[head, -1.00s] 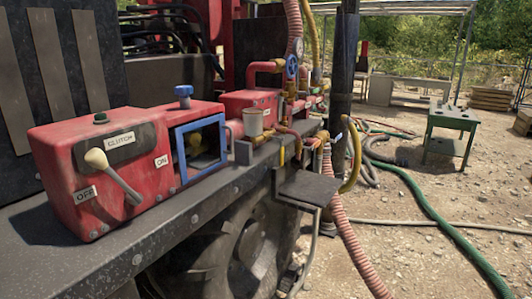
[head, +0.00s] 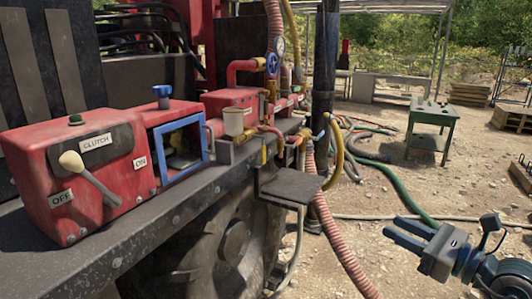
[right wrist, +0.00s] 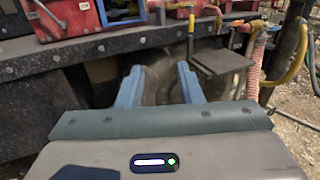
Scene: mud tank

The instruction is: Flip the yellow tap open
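My right gripper (head: 393,228) is at the lower right of the head view, well apart from the tap, over the ground. In the right wrist view its two blue fingers (right wrist: 158,74) stand apart with nothing between them. My left gripper is not in view.
A red clutch box (head: 110,155) with a lever stands on the left of the ledge (head: 120,240). A dark step plate (head: 291,186) and a thick pink hose (head: 330,225) lie between my right gripper and the pipework. A green table (head: 430,115) stands behind on open gravel.

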